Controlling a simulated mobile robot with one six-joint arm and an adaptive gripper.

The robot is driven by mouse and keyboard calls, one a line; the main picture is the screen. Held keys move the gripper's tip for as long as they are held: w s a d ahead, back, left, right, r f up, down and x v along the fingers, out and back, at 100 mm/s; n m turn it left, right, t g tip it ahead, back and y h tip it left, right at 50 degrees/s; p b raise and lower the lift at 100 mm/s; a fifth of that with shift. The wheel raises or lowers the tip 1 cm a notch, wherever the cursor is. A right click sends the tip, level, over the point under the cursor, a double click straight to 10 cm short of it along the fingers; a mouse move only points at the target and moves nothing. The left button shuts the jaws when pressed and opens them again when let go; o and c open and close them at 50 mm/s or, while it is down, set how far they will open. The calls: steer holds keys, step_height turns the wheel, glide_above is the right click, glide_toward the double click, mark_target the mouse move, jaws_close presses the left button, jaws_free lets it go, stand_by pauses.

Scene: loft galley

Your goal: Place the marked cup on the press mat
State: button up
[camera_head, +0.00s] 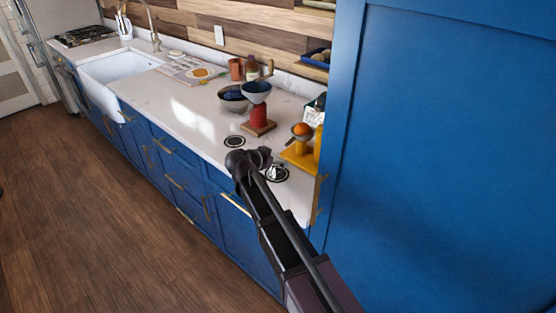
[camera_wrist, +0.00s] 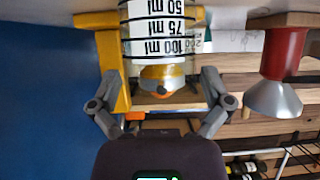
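The marked cup (camera_wrist: 160,35) is pale with black measure lines and numbers, seen upside down at the top middle of the wrist view. In the head view the cup (camera_head: 276,172) is small, partly hidden by my gripper, and appears at the nearer dark round mat (camera_head: 286,178). A second dark round mat (camera_head: 234,141) lies bare, farther left on the counter. I cannot tell which one is the press mat. My gripper (camera_wrist: 160,98) is open, with its fingers spread toward either side of the cup. I see no clear contact with it.
A tall blue cabinet (camera_head: 440,150) closes off the right.

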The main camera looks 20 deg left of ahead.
steer(key=shift+r, duration=0.2)
steer(key=shift+s+r+p, duration=0.15)
steer(key=shift+s+p, duration=0.05)
steer(key=shift+p, duration=0.15)
steer(key=p+v, duration=0.5)
steer(key=v, duration=0.6)
steer(key=shift+s+a, duration=0.15)
steer(key=shift+a, duration=0.05)
steer(key=shift+s, duration=0.15)
